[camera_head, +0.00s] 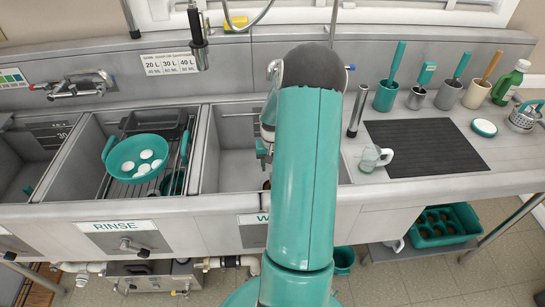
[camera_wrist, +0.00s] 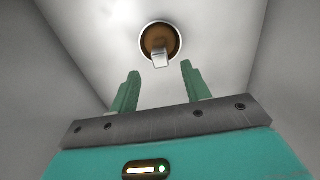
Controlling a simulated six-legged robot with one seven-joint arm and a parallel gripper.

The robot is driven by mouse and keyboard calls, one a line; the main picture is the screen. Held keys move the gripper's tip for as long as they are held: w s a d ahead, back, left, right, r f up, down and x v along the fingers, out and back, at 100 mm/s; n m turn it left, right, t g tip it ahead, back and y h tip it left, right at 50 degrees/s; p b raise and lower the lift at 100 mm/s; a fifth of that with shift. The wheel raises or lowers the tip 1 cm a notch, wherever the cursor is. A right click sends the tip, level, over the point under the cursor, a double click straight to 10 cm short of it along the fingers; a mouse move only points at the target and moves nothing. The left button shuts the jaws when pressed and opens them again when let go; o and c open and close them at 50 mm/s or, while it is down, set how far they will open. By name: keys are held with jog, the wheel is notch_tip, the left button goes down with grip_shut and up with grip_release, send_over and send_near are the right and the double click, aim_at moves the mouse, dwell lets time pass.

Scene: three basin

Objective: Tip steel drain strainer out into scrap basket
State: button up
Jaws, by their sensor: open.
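In the wrist view, a round drain strainer (camera_wrist: 151,36) sits in the floor of a pale grey basin. It has a light rim, brown matter inside and a pale upright tab. My gripper (camera_wrist: 160,70) is open, its two green fingers apart and pointing toward the strainer, with the tab showing between their tips. Nothing is held. In the head view my teal arm reaches over the right basin and hides much of it, the strainer included. A perforated steel container (camera_head: 522,119) stands at the counter's far right; I cannot tell if it is the scrap basket.
Basin walls enclose my gripper. The rinse basin (camera_head: 70,180) holds a teal bowl (camera_head: 122,162) with several white pieces. Tool pots and a green bottle (camera_head: 510,82) line the back right. A teal tray (camera_head: 440,228) is below.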

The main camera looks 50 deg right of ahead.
notch_tip(320, 180, down, 9)
jog(key=shift+r, duration=0.1)
dwell(0.3)
grip_shut()
